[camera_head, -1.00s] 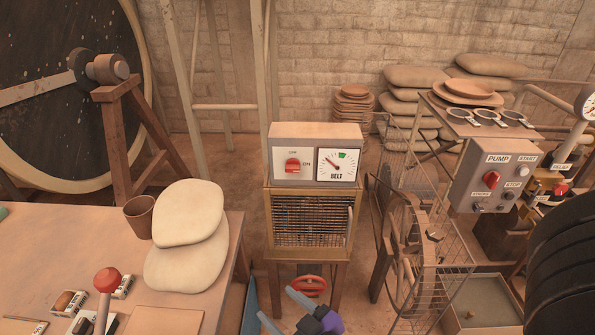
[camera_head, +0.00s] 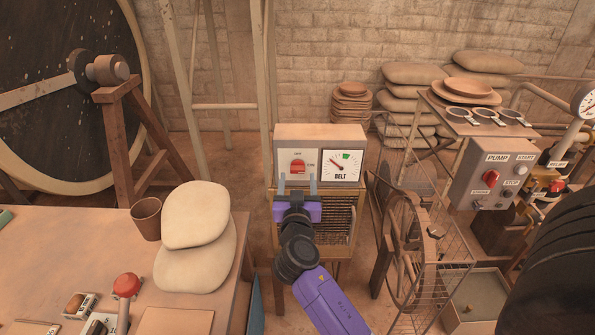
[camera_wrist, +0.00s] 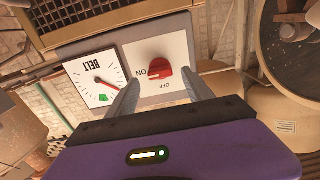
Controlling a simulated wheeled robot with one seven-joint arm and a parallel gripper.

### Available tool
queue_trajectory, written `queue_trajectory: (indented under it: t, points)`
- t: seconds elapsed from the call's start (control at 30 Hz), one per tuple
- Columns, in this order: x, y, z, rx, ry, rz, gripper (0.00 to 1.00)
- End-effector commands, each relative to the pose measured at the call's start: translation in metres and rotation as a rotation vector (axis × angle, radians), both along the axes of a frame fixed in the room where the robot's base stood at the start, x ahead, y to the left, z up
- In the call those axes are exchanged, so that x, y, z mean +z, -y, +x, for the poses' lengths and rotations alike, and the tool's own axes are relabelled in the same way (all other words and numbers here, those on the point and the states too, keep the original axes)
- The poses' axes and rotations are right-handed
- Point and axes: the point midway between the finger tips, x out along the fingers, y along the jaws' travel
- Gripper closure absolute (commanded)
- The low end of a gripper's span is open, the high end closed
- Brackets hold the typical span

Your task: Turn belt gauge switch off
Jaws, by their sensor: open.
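The belt gauge box (camera_head: 320,133) stands on a wooden cabinet in the middle of the head view. Its front carries a red rotary switch (camera_head: 298,167) on a white plate and, to its right, the BELT dial (camera_head: 342,166). In the wrist view the red switch (camera_wrist: 160,75) shows upside down, with the ON label beside its pale pointer mark; the OFF label is below it. My gripper (camera_head: 298,184) is open and faces the plate. In the wrist view its two fingers (camera_wrist: 158,88) stand on either side of the switch, apart from it, with nothing between them.
A table (camera_head: 60,255) with pale sacks (camera_head: 195,235) and a brown cup (camera_head: 146,217) is at the left. A wire-cage wheel (camera_head: 410,240) and a PUMP control box (camera_head: 490,172) stand to the right. The cabinet's grille is just below the switch.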

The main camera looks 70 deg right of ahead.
Motion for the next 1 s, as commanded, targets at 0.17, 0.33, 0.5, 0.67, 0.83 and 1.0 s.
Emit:
queue_trajectory:
  t: [0.17, 0.33, 0.5, 0.67, 0.83, 1.0]
  points:
    - [0.001, 0.022, 0.009, 0.0, 0.0, 0.001, 0.4]
    - [0.0, 0.032, 0.013, 0.001, -0.001, 0.002, 0.4]
    - [-0.001, 0.033, 0.014, 0.002, 0.0, 0.001, 0.4]
    - [-0.001, 0.033, 0.014, 0.002, 0.0, 0.001, 0.52]
    - [-0.001, 0.032, 0.014, 0.002, 0.0, 0.001, 0.85]
    - [-0.001, 0.032, 0.014, 0.002, -0.001, 0.001, 1.0]
